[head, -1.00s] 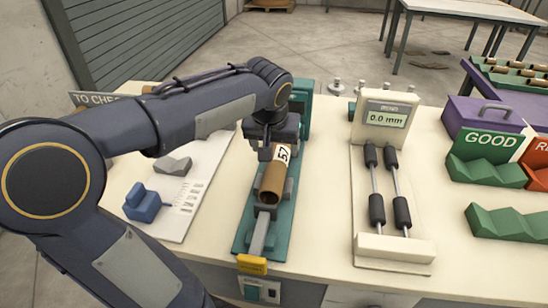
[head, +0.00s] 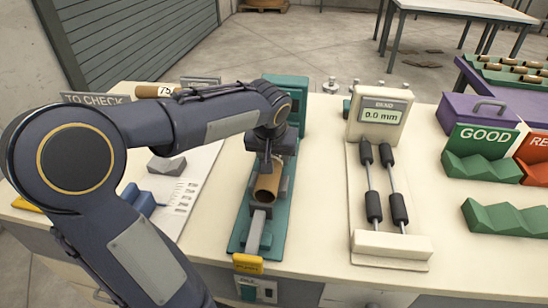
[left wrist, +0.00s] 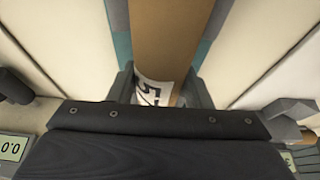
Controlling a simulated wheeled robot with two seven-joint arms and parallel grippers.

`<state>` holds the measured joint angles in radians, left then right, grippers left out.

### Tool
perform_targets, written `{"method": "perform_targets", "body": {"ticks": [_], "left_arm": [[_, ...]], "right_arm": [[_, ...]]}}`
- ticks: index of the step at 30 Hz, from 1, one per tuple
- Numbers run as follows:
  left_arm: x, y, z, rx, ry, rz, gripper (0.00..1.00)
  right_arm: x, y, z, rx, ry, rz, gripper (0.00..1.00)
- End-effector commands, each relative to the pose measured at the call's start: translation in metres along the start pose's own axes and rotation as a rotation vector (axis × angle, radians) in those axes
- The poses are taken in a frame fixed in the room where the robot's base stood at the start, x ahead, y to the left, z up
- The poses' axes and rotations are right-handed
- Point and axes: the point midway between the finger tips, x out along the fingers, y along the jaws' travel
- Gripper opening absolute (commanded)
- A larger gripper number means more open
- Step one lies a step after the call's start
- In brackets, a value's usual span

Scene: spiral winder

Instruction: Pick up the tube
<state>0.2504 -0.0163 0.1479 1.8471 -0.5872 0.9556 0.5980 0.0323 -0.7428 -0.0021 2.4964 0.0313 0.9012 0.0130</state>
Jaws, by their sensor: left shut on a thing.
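The brown cardboard tube (head: 266,187) is at the teal fixture (head: 240,228), its open end facing me. My left gripper (head: 268,163) comes down over it from above, its jaws shut on the tube. In the left wrist view the tube (left wrist: 168,35) runs between the two fingers, and its white number label (left wrist: 152,92) shows partly between them. The gripper hides the tube's far part in the head view. I cannot tell whether the tube is clear of its rest. My right gripper is not in view.
A gauge reading 0.0 mm (head: 382,115) with two roller bars stands to the right. Green (head: 480,168) and red racks lie beyond it, by a purple box (head: 466,112). Another labelled tube (head: 152,91) lies at the back left. The table between fixture and gauge is clear.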

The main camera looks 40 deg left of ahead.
Motion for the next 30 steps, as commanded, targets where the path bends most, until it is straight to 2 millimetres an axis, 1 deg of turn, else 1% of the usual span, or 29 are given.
{"method": "perform_targets", "body": {"ticks": [1, 2, 10, 14, 20, 26, 30], "left_arm": [[0.0, 0.0, 0.0, 0.0, 0.0, 0.0, 0.25], [0.0, 0.0, 0.0, 0.0, 0.0, 0.0, 0.21], [-0.002, 0.0, 0.0, 0.0, 0.001, 0.0, 0.21], [-0.009, 0.0, 0.0, 0.0, 0.003, 0.002, 0.21], [-0.035, 0.0, -0.011, -0.001, 0.006, 0.002, 0.21], [-0.068, 0.001, -0.025, 0.0, 0.004, 0.003, 0.21], [-0.077, 0.0, 0.002, 0.001, 0.004, 0.001, 0.21]], "right_arm": [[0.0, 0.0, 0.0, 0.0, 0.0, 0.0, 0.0], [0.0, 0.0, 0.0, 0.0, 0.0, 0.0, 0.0], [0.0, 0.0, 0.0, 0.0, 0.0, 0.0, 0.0], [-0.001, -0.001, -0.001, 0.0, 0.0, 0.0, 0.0], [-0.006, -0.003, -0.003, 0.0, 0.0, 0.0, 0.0], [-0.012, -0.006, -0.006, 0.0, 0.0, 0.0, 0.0], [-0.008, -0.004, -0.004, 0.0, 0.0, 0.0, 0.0]]}}
